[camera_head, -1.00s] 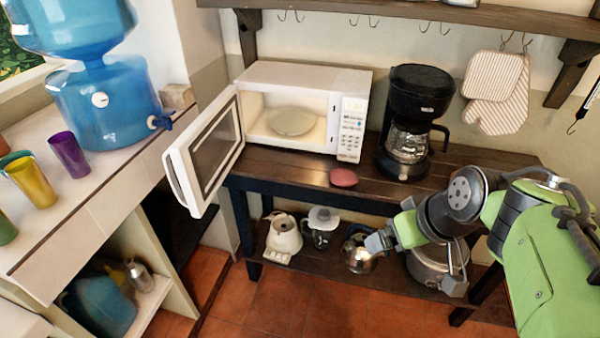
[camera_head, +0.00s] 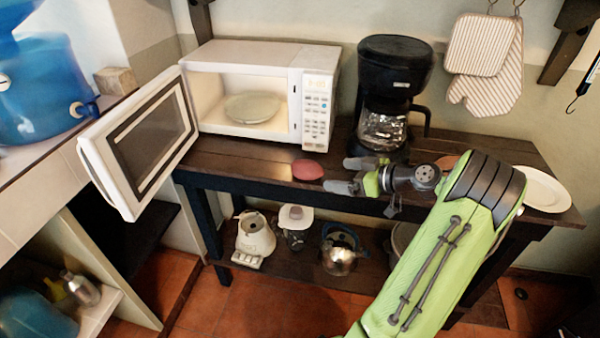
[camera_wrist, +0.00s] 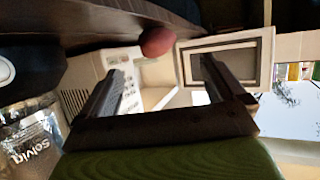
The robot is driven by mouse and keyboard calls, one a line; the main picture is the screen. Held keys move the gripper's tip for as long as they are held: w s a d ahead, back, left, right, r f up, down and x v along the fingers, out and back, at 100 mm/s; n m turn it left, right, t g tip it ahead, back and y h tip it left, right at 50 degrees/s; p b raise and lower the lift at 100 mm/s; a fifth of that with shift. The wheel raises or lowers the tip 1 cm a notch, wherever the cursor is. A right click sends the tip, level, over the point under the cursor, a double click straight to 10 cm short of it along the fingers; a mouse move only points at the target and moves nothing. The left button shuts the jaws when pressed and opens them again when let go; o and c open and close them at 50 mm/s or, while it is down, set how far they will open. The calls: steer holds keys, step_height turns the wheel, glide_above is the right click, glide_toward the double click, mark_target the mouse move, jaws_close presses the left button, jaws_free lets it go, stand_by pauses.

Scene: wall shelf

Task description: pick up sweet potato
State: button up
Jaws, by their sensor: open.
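The sweet potato (camera_head: 307,170) is a reddish oval on the dark wooden table, in front of the microwave's right side. It also shows in the wrist view (camera_wrist: 157,42), ahead of my fingers and near the table edge. My gripper (camera_head: 340,175) is open and empty at the table's front edge, just right of the sweet potato and apart from it. In the wrist view my two fingers (camera_wrist: 165,88) are spread wide with nothing between them at close range.
The white microwave (camera_head: 260,52) stands behind with its door (camera_head: 140,140) open to the left and a plate (camera_head: 252,107) inside. A black coffee maker (camera_head: 393,90) stands close behind my gripper. A white plate (camera_head: 545,190) lies at the table's right end. Kitchenware fills the lower shelf.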

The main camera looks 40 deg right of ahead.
mark_target(318, 172)
steer(key=b+x, duration=0.2)
steer(key=x, duration=0.8)
steer(key=shift+w+f, duration=0.25)
steer(key=shift+w, duration=0.1)
steer(key=shift+s, duration=0.1)
steer(key=shift+c, duration=0.2)
steer(key=shift+r, duration=0.1)
steer(key=c, duration=1.2)
